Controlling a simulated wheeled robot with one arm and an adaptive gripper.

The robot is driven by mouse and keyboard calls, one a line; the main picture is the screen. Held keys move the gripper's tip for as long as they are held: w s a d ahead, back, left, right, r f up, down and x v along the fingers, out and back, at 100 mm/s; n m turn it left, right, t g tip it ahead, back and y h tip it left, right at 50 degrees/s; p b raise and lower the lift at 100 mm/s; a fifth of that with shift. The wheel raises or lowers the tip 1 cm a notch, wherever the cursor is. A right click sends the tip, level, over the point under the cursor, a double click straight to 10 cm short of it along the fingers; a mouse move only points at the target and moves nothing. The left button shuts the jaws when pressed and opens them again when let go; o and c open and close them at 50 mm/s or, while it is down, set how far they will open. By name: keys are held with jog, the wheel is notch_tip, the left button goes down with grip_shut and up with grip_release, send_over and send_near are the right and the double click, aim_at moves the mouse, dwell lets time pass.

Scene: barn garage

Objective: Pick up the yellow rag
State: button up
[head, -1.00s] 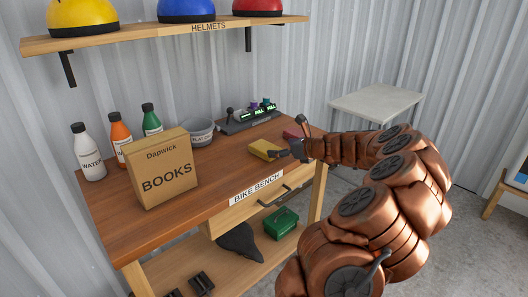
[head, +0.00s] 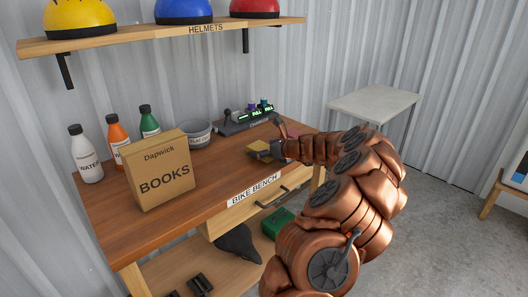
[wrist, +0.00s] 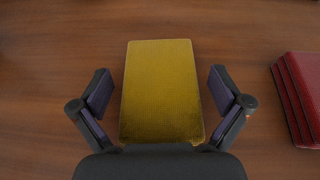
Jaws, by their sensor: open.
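The yellow rag (wrist: 161,88) lies flat on the wooden bench, a folded rectangle. In the wrist view it sits between the two open fingers of my gripper (wrist: 161,92), with a gap on each side. Its near edge is hidden by the gripper body. In the head view the yellow rag (head: 258,147) shows on the bench's right half, partly covered by my gripper (head: 268,153), which is close over it. The gripper holds nothing.
A folded red cloth-like item (wrist: 299,98) lies right of the rag. A charger-like station (head: 243,121) and a grey bowl (head: 197,134) stand behind. A cardboard books box (head: 160,172) and several bottles stand at left. The bench (head: 190,205) is clear in front.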

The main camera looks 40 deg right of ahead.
jog(key=c, duration=1.1)
